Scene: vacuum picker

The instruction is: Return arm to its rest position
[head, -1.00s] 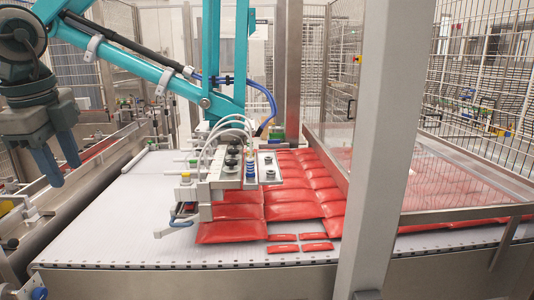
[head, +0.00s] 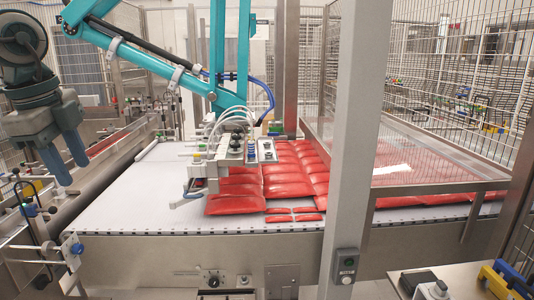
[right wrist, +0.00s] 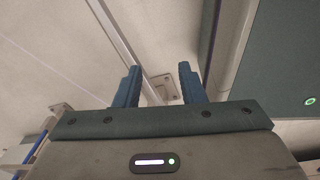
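My left gripper (head: 69,167) hangs at the left of the head view, fingers pointing down. Its two blue fingers are apart with nothing between them, left of the white conveyor and above the rail area. My right gripper (right wrist: 158,84) shows in the right wrist view with two dark blue fingers apart and empty. Behind it are pale and grey surfaces. The right gripper does not show in the head view. The teal picker arm (head: 150,57) carries a vacuum head (head: 232,152) above red packs (head: 235,205) on the conveyor.
The white conveyor (head: 140,205) is bare on its left side. A grey post (head: 355,140) stands right of centre. Mesh fencing (head: 450,80) closes the back and right. A yellow and blue item (head: 507,278) and a button box (head: 425,285) sit at the lower right.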

